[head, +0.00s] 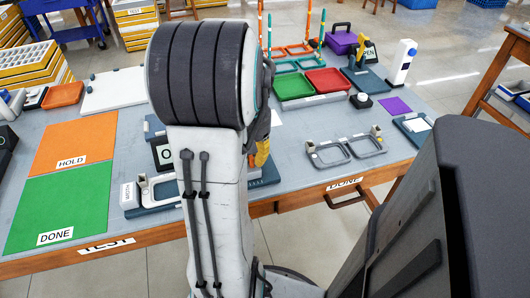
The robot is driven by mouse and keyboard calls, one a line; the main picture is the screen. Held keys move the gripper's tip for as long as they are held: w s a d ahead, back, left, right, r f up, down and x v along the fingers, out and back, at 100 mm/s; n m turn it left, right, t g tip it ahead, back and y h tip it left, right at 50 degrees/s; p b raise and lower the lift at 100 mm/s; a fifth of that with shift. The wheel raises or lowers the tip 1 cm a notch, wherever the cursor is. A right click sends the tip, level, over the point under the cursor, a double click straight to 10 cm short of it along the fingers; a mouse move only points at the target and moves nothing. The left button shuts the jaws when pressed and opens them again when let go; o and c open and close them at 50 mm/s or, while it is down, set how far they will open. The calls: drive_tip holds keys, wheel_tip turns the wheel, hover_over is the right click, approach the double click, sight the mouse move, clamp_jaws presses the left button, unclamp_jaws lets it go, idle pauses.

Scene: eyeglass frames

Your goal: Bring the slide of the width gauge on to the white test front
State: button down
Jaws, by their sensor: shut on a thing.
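The width gauge (131,212) is a low blue-grey device at the table's front edge. My arm covers its middle. Its left end shows left of my arm and a blue-grey part shows to the right. A pale, rounded piece (146,190) stands at its left end; I cannot tell if it is the white test front.
An orange HOLD mat (75,142) and green DONE mat (62,208) lie left. Green (293,87) and red (328,82) trays stand behind. A dark box with a display (155,130) is partly hidden by my arm.

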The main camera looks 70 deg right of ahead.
drive_tip(key=shift+w+a, duration=0.25)
drive_tip(key=shift+w, duration=0.1)
drive_tip(key=c, duration=1.1)
unclamp_jaws()
drive_tip(key=shift+r, duration=0.1)
wheel_tip(320, 180, up, 12)
drive_tip(key=shift+f, duration=0.1)
